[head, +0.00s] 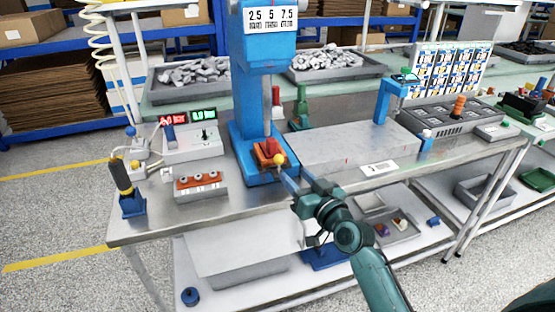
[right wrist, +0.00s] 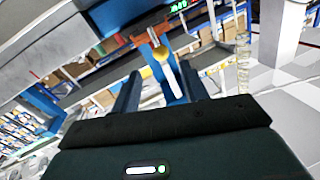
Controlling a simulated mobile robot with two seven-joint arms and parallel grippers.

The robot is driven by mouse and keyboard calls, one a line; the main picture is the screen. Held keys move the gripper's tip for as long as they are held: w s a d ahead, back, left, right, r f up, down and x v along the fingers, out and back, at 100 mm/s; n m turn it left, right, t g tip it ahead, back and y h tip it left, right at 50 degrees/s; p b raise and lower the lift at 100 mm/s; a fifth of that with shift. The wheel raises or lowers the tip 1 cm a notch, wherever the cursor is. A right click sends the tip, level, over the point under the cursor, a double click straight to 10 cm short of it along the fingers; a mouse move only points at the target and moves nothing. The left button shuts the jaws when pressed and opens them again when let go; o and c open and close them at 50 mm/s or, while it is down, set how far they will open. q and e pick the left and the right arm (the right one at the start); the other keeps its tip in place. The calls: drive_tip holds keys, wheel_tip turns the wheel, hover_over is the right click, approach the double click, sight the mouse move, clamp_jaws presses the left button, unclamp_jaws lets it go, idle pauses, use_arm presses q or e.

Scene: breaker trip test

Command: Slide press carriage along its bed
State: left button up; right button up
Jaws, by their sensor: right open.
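The press carriage (head: 267,150) is a red-orange block on the blue bed (head: 262,177) at the foot of the blue press (head: 262,85). A yellow ball knob (head: 279,160) sits at its front. My right gripper (head: 292,176) is open and empty, just in front of the knob. In the right wrist view the knob (right wrist: 161,53) lies beyond and roughly between the spread fingers (right wrist: 158,84), with the orange carriage (right wrist: 150,34) behind it. I cannot tell whether a finger touches the knob. My left gripper is out of view.
Left of the press stand a tray with an orange insert (head: 201,184), a box with a green display (head: 192,140) and a dark-handled tool in a blue holder (head: 127,188). A grey plate (head: 345,145) lies right of the press. The front table strip is mostly clear.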

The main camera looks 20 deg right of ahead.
sight(281, 163)
drive_tip(key=x, duration=0.9)
drive_tip(key=shift+a, duration=0.1)
drive_tip(key=shift+c, duration=0.3)
clamp_jaws()
